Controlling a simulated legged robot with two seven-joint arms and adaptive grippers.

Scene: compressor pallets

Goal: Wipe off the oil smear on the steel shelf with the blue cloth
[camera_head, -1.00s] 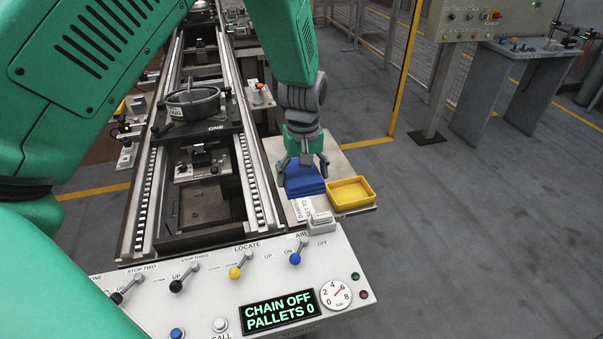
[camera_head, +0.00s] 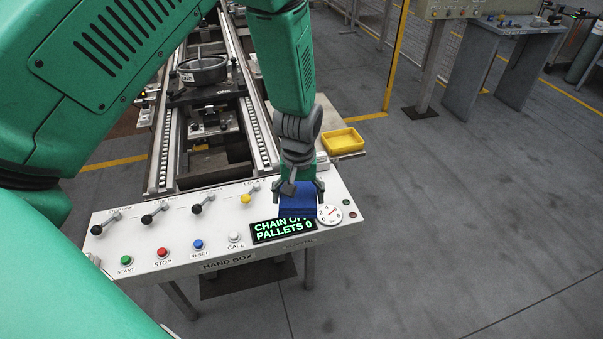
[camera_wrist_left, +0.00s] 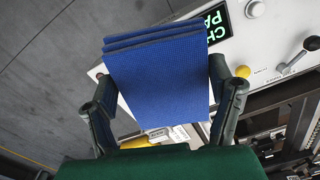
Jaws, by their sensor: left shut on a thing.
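The blue cloth (camera_head: 297,199) is a folded, layered pad. My left gripper (camera_head: 298,190) is shut on it and holds it over the right part of the control panel, in front of the display. In the left wrist view the cloth (camera_wrist_left: 158,75) fills the space between the two fingers of my left gripper (camera_wrist_left: 160,100). Most of the steel shelf is hidden behind my left arm; a strip of it (camera_head: 353,155) shows by the yellow tray. I see no oil smear in these frames. My right gripper is not in view.
The white control panel (camera_head: 215,245) has levers, buttons, a lit display (camera_head: 283,231) and a gauge (camera_head: 329,214). A yellow tray (camera_head: 343,141) sits on the shelf. A conveyor with a round pot (camera_head: 202,70) runs behind. Open grey floor lies to the right.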

